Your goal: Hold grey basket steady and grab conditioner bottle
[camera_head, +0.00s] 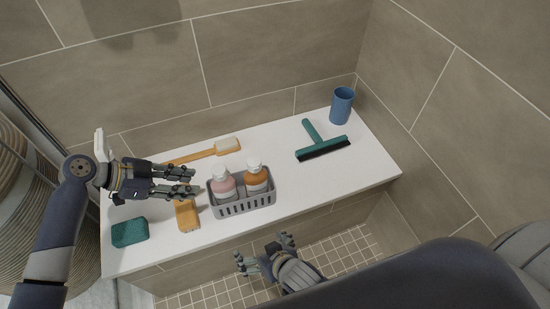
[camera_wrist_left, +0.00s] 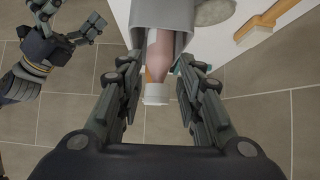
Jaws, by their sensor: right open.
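A grey basket (camera_head: 243,209) stands on the white bench and holds a pink bottle (camera_head: 223,185) and an orange bottle (camera_head: 257,179), both upright with white caps. I cannot read which is the conditioner. My left gripper (camera_head: 194,181) is open and empty, left of the basket, fingers pointing at it. In the left wrist view, the pink bottle (camera_wrist_left: 160,52) and basket (camera_wrist_left: 178,14) appear ahead between the open fingers; the orange bottle is mostly hidden. My right gripper (camera_head: 262,252) is open and empty, in front of the bench and below the basket in the picture.
On the white bench (camera_head: 290,190) lie a green sponge (camera_head: 130,232), an orange brush (camera_head: 187,215), a long-handled brush (camera_head: 205,152) and a green squeegee (camera_head: 322,142). A blue cup (camera_head: 342,106) stands at the far right corner.

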